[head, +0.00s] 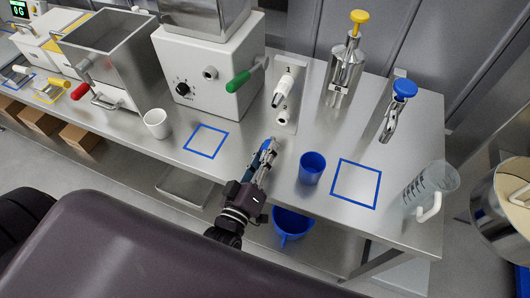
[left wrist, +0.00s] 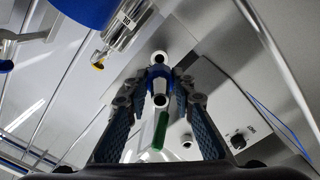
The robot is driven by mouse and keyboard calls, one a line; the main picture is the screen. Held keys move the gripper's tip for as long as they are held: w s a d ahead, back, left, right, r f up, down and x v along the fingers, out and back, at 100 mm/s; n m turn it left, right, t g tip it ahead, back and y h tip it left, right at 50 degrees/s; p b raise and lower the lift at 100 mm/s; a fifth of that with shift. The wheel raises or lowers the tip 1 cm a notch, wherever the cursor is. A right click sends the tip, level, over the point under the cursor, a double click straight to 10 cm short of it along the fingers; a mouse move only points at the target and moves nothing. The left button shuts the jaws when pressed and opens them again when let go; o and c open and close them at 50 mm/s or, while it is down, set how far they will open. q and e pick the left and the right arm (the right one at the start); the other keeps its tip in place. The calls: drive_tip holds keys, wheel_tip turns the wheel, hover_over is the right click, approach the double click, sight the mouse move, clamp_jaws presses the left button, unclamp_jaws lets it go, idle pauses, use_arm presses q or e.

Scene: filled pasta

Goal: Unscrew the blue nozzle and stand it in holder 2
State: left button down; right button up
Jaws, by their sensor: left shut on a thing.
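My left gripper (head: 268,150) is shut on the blue nozzle (head: 263,153), above the steel table near its front edge. In the left wrist view the blue nozzle (left wrist: 159,74) sits between the two fingers of the left gripper (left wrist: 160,90). The nozzle in my gripper appears apart from the plate. My right gripper is out of view.
A white machine (head: 210,70) with a green handle (head: 238,82) stands left of the plate. A yellow-topped steel dispenser (head: 346,70) stands behind. A blue cup (head: 312,168) is close right of my gripper. A clear jug (head: 430,182) is farther right. Both blue squares are empty.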

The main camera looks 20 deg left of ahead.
sight(273, 138)
use_arm(q)
drive_tip(key=shift+w+d, duration=0.1)
drive_tip(key=shift+w, duration=2.4)
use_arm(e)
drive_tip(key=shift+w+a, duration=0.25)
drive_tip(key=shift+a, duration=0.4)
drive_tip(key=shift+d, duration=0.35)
use_arm(q)
drive_tip(key=shift+p, duration=0.65)
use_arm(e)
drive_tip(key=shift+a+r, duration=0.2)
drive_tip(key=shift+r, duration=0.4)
use_arm(q)
drive_tip(key=shift+w, duration=1.45)
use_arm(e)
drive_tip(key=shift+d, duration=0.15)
use_arm(q)
drive_tip(key=c, duration=1.6)
unclamp_jaws()
drive_tip(key=shift+s, duration=0.15)
drive_tip(key=s, duration=1.1)
drive_tip(key=shift+s, duration=0.4)
